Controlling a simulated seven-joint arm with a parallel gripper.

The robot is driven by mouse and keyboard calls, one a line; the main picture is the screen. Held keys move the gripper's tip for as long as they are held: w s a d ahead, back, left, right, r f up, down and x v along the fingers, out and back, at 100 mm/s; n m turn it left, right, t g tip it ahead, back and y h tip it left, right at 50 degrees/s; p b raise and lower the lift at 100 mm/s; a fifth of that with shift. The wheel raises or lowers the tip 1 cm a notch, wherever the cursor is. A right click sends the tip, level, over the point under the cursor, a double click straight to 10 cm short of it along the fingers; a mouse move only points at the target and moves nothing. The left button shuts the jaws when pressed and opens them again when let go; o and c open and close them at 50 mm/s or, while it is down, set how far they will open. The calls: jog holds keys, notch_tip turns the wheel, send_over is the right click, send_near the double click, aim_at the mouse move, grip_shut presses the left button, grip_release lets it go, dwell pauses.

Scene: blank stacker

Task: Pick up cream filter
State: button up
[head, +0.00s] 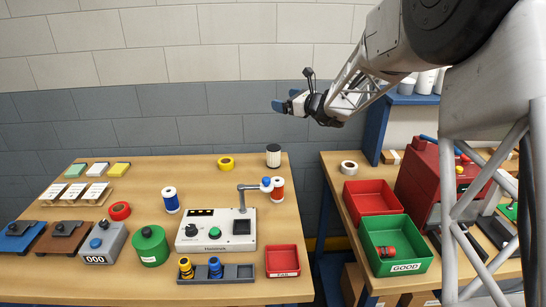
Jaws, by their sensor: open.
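The cream filter (273,159) is a small upright cylinder with a ribbed cream side and a dark top. It stands on the wooden table near the back right edge. My gripper (283,105) is in the air above and behind it, in front of the grey wall, pointing left. Its blue-tipped fingers are small in this view. Nothing shows between them, and it is well apart from the filter.
A white tester (217,230) with an arm, a red tray (282,261) and a green canister (150,246) are nearer. A gap separates the right table, with its green bin (395,233).

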jog(key=w+d+f+m+t, duration=0.2)
jog(key=w+m, duration=0.1)
jog(key=w, duration=0.1)
send_near(279, 156)
jog(key=shift+h, duration=0.3)
jog(key=x, duration=0.5)
jog(key=shift+a+r, duration=0.15)
jog(key=shift+r, duration=0.15)
jog(key=shift+a, duration=0.1)
jog(key=shift+x, duration=1.2)
jog(key=shift+w+a+f, duration=0.1)
jog(key=shift+w, duration=0.05)
jog(key=shift+x, duration=2.45)
jog(key=shift+f, duration=0.15)
jog(key=c, duration=1)
